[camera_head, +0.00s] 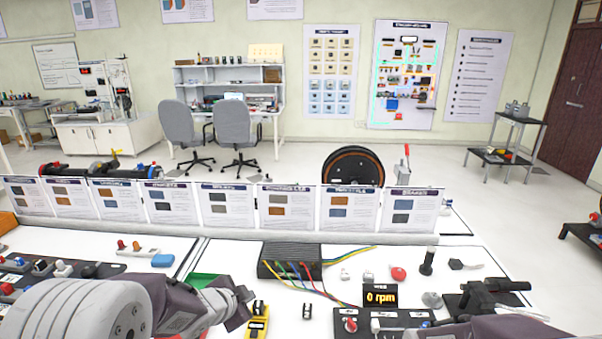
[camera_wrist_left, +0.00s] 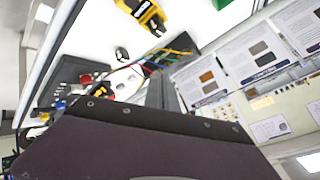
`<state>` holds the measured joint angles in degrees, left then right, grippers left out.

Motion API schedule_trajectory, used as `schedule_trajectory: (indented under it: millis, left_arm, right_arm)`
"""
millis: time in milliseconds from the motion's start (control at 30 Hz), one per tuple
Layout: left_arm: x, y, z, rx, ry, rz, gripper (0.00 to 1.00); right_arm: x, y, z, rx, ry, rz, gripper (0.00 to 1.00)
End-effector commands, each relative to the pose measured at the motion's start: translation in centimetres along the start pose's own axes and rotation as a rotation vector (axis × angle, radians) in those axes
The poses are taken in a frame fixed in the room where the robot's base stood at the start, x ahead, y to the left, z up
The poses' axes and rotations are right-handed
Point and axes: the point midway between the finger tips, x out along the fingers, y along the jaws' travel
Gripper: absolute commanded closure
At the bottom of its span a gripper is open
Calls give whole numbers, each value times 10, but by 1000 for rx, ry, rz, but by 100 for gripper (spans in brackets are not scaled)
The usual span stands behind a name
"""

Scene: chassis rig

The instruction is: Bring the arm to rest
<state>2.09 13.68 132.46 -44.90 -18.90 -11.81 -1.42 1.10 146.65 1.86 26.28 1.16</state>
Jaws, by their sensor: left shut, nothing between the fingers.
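My left arm comes in from the lower left in the head view. Its gripper (camera_head: 243,300) is shut and empty, above the near part of the white bench (camera_head: 225,255). In the left wrist view, the closed grey fingers (camera_wrist_left: 163,93) stick out past the dark gripper body. A yellow meter-like device (camera_head: 256,328) is just right of the gripper in the head view, apart from the fingers as far as I can see. My right arm (camera_head: 500,328) shows at the lower right. Its fingers are not clear.
A black box (camera_head: 290,262) with coloured cables stands behind the gripper. A row of printed cards (camera_head: 225,205) lines the bench's back. The yellow device (camera_wrist_left: 145,15) also shows in the wrist view.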

Motion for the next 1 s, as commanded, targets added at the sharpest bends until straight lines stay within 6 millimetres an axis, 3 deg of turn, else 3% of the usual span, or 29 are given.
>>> schedule_trajectory:
  millis: [33, 67, 200, 300, 400, 1000]
  left_arm:
    - [-26, 3, 11, -137, -95, -13, 100]
    - [-38, 11, 25, -238, -164, -14, 100]
    - [-86, 79, 86, -675, -475, 55, 100]
    - [-108, 122, 108, -868, -637, 119, 100]
    - [-121, 146, 114, -974, -734, 161, 100]
    - [-126, 150, 116, -996, -765, 168, 100]
  right_arm:
    - [-11, 0, -1, 0, 0, 0, 50]
    - [-12, 0, -1, 0, 0, 0, 50]
    - [-14, 0, -1, 0, 0, 0, 50]
    - [-12, 0, -1, 0, -1, 0, 50]
    - [-12, 0, -1, 0, -1, 0, 50]
    - [-12, 0, -1, 0, 0, 0, 50]
